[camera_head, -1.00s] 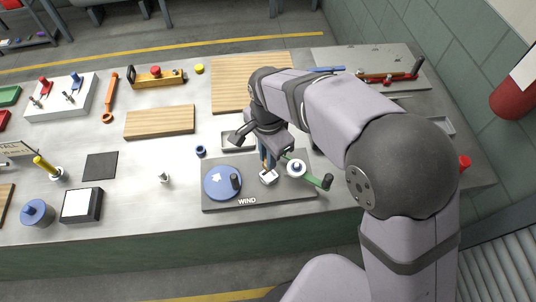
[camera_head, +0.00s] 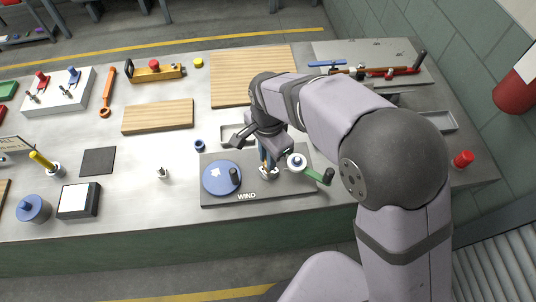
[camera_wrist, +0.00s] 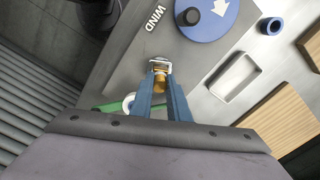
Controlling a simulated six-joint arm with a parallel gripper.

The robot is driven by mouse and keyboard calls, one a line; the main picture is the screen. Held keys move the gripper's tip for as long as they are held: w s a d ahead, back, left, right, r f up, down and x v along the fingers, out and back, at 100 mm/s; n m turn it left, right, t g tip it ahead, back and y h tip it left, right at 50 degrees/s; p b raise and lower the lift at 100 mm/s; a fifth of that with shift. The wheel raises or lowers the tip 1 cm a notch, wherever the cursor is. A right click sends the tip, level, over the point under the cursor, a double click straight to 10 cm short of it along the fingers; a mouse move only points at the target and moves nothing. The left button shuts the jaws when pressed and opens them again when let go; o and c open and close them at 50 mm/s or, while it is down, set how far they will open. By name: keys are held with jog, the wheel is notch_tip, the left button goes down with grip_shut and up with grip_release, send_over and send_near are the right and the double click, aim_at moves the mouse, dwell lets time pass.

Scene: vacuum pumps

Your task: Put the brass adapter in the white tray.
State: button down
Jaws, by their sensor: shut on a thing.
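My gripper (camera_wrist: 160,88) is shut on a small brass piece (camera_wrist: 159,78), which looks like the brass adapter. In the head view my gripper (camera_head: 266,165) is low over the dark WIND board (camera_head: 215,198), between the blue disc and the green crank. A small pale metal seat (camera_wrist: 159,63) is right at the brass piece; I cannot tell whether the two touch. A pale shallow tray (camera_wrist: 223,92) lies beside the board and looks empty in the wrist view. In the head view my arm partly hides this tray (camera_head: 228,131).
The blue disc (camera_head: 221,178) with its black knob is just left of my gripper. The green crank (camera_head: 318,174) is close on the right. A blue ring (camera_head: 199,145) and a wooden board (camera_head: 158,116) lie further left. Another grey tray (camera_head: 452,128) is at the right.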

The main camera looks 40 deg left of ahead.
jog(key=shift+f+b, duration=0.4)
jog(key=shift+f, duration=0.4)
jog(key=shift+f, duration=0.25)
dwell(0.4)
jog(key=c, duration=1.6)
grip_release()
jog(key=shift+r, duration=0.1)
jog(key=shift+r+b, duration=1.2)
jog(key=shift+r, duration=2.35)
